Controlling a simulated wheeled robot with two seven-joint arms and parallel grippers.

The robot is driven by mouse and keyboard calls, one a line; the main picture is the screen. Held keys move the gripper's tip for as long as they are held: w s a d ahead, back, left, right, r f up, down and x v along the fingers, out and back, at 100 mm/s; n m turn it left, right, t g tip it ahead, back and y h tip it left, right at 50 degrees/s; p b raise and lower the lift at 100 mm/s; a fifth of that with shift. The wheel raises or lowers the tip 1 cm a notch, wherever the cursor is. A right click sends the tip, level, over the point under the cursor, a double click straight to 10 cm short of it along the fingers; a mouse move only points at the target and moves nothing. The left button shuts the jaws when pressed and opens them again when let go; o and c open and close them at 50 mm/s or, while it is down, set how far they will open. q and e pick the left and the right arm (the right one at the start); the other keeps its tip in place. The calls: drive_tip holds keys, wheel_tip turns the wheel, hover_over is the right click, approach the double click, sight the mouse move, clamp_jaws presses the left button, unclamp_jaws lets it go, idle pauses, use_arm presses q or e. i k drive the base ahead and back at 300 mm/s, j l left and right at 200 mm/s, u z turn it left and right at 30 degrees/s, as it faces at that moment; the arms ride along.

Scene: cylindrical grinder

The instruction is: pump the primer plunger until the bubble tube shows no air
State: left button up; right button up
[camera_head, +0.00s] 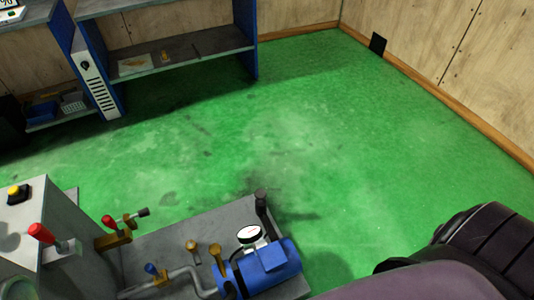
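A grey pump base (170,240) at the bottom carries a blue motor-like pump (262,268) and a round white gauge (250,235). A dark, round-topped upright post (261,203) stands at the base's far right corner; it may be the primer plunger, but I cannot tell. Two brass-coloured upright fittings (216,252) stand left of the pump. No bubble tube can be made out. Neither gripper is in view. A purple and black arm part of mine fills the bottom right corner, and its gripper does not show.
A grey cabinet (80,215) with red-knobbed levers (40,233) and a yellow button (14,191) stands at the lower left. A blue-sided workbench (185,52) stands at the back left. The green floor (300,120) between is clear. Wooden walls close the back and right.

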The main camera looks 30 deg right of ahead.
sight(260, 195)
drive_tip(key=z, duration=0.8)
